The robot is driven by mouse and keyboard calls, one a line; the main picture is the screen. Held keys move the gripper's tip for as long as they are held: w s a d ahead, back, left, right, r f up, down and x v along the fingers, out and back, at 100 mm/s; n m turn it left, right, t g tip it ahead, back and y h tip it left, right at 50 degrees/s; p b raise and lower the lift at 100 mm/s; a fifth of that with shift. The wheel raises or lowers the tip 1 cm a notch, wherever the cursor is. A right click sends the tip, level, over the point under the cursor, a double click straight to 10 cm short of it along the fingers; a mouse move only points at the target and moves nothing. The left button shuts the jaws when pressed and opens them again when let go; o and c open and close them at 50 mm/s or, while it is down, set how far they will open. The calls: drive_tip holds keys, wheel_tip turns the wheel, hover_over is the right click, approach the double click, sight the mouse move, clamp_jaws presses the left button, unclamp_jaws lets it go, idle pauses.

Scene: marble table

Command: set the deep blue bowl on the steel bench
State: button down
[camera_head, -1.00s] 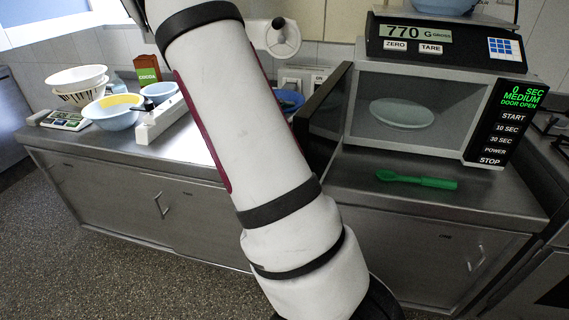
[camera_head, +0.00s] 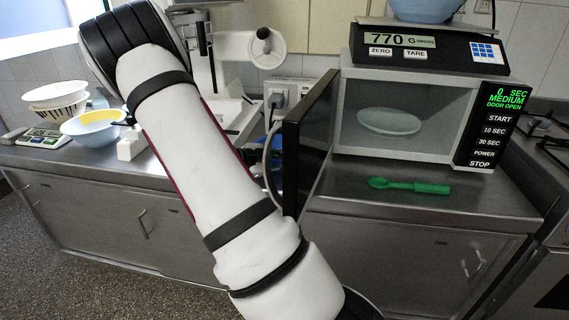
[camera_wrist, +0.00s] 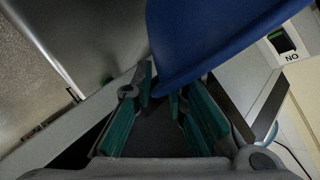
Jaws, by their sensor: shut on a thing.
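The deep blue bowl (camera_wrist: 210,35) fills the upper middle of the wrist view, its edge between the teal fingers of my gripper (camera_wrist: 163,95), which is shut on it. In the head view only a patch of blue (camera_head: 276,165) shows between my arm and the microwave door; I take it for the same bowl. My gripper is mostly hidden there. The steel bench (camera_head: 430,208) runs across the head view, with bare metal in front of the microwave.
The microwave (camera_head: 345,125) is open, its door (camera_head: 305,140) swung toward me beside my arm. A green spoon-like utensil (camera_head: 410,186) lies before it. A scale (camera_head: 425,50) with a lighter blue bowl (camera_head: 425,8) sits on top. Several bowls and a small scale (camera_head: 43,138) stand at left.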

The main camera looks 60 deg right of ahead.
drive_tip(key=shift+f, duration=0.25)
drive_tip(key=c, duration=1.6)
unclamp_jaws()
drive_tip(key=shift+r, duration=0.1)
